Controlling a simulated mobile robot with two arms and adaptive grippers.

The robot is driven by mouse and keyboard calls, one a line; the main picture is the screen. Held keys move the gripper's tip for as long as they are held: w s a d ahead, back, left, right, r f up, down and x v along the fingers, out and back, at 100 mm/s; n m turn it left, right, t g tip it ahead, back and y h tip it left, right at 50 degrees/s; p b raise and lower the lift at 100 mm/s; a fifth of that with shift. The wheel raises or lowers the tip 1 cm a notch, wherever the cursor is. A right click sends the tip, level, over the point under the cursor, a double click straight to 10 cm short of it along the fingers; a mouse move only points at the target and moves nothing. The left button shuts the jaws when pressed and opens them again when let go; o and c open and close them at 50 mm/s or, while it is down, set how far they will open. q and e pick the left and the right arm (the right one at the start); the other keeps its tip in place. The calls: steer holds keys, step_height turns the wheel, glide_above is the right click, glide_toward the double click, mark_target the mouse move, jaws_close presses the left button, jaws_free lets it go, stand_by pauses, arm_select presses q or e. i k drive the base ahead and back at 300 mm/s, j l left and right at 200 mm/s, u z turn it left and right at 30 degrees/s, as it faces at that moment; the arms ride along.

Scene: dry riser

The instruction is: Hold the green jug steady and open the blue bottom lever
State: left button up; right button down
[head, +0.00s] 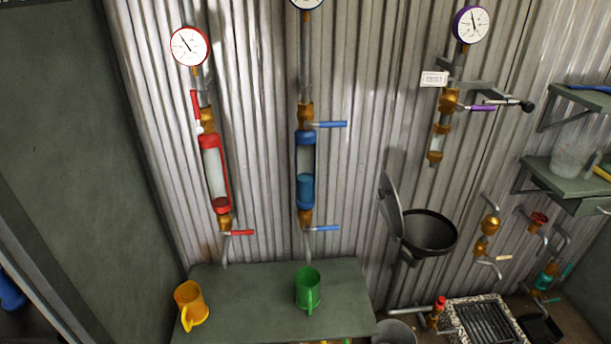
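The green jug (308,288) stands upright on a grey-green table, below the outlet pipe of the blue riser. The blue bottom lever (322,228) sticks out level to the right at the lower end of that riser. Above it, a blue sight tube (306,188) shows blue liquid in its lower part. A blue top lever (331,124) also points level to the right. Neither of my grippers shows in the head view.
A yellow jug (191,305) stands on the left of the table (250,287). The red riser has a level bottom lever (242,232) and a raised top lever (196,105). A black funnel (428,232) with an open lid is to the right.

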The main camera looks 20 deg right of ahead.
mark_target(327, 228)
steer(key=i+l, duration=0.1)
steer(key=l, duration=0.25)
steer(key=i+l, duration=0.15)
steer(key=l, duration=0.2)
steer(key=i+l, duration=0.1)
steer(key=l, duration=0.25)
steer(key=i+l, duration=0.1)
steer(key=l, duration=0.25)
steer(key=i+l, duration=0.1)
steer(key=l, duration=0.35)
